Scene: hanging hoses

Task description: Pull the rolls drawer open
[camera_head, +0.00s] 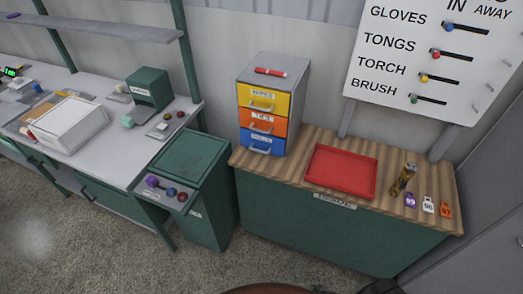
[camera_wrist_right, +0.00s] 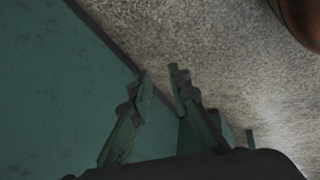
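A small drawer cabinet with a grey casing (camera_head: 272,67) stands on the left end of the wooden-topped counter. It has a yellow drawer on top, an orange one in the middle and a blue drawer (camera_head: 262,138) at the bottom, each with a handle and a white label. The blue drawer's small label seems to read ROLLS. All three drawers look closed. My right gripper (camera_wrist_right: 161,72) shows in the right wrist view, its fingers apart with nothing between them. It is over the floor beside a green panel, away from the drawers. My left gripper is not in view.
A red marker (camera_head: 271,71) lies on the cabinet. A red tray (camera_head: 341,171) sits to its right, then a dark yellow-banded cylinder (camera_head: 403,179) and several coloured tags. A green bin (camera_head: 192,165) stands left of the counter. The counter strip before the drawers is narrow.

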